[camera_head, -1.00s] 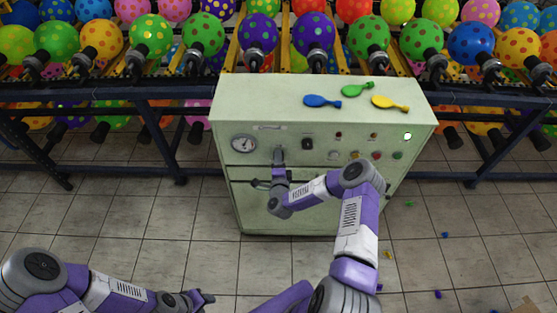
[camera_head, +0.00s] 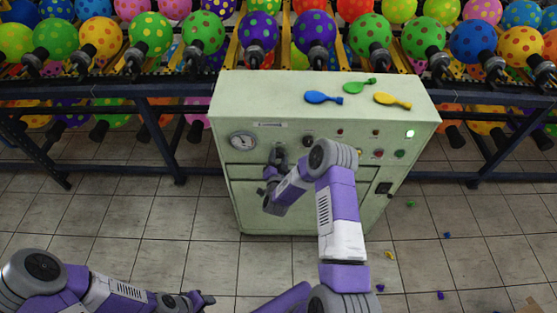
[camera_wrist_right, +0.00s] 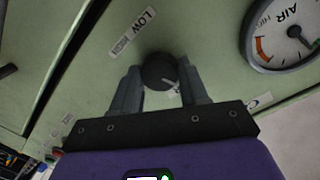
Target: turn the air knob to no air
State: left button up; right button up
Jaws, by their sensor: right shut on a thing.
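The round black air knob (camera_wrist_right: 160,72) is on the front panel of the pale green cabinet (camera_head: 325,95), beside a label reading LOW and HIGH. My right gripper (camera_wrist_right: 158,80) has one finger on each side of the knob and is shut on it. In the head view my right gripper (camera_head: 278,156) is at the panel's left part and largely hides the knob. The round air gauge (camera_head: 242,142) is left of it; its dial also shows in the right wrist view (camera_wrist_right: 285,35). My left gripper (camera_head: 204,299) is low at the left, away from the cabinet, its jaw opening unclear.
A blue balloon (camera_head: 322,97), a green balloon (camera_head: 358,86) and a yellow balloon (camera_head: 392,100) lie on the cabinet top. A green light (camera_head: 410,133) is on the panel's right. Racks of dotted balloons stand behind. Tiled floor in front is mostly clear.

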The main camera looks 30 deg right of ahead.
jog(key=n+b, duration=0.3)
jog(key=n, duration=0.3)
jog(key=shift+f+n+h, duration=0.15)
jog(key=shift+n+h, duration=0.25)
jog(key=n+b, duration=0.2)
jog(key=n, duration=0.1)
jog(key=shift+n, duration=0.3)
jog(key=n, duration=0.2)
jog(key=shift+n+b, duration=0.3)
jog(key=shift+b, duration=0.1)
jog(key=n+b, duration=0.1)
jog(key=n, duration=0.3)
jog(key=shift+t+h, duration=0.3)
jog(key=n, duration=0.4)
jog(key=shift+d+n, duration=0.1)
jog(key=shift+n, duration=0.3)
jog(key=o, duration=1.1)
jog(key=shift+s, duration=0.1)
jog(key=shift+c, duration=0.2)
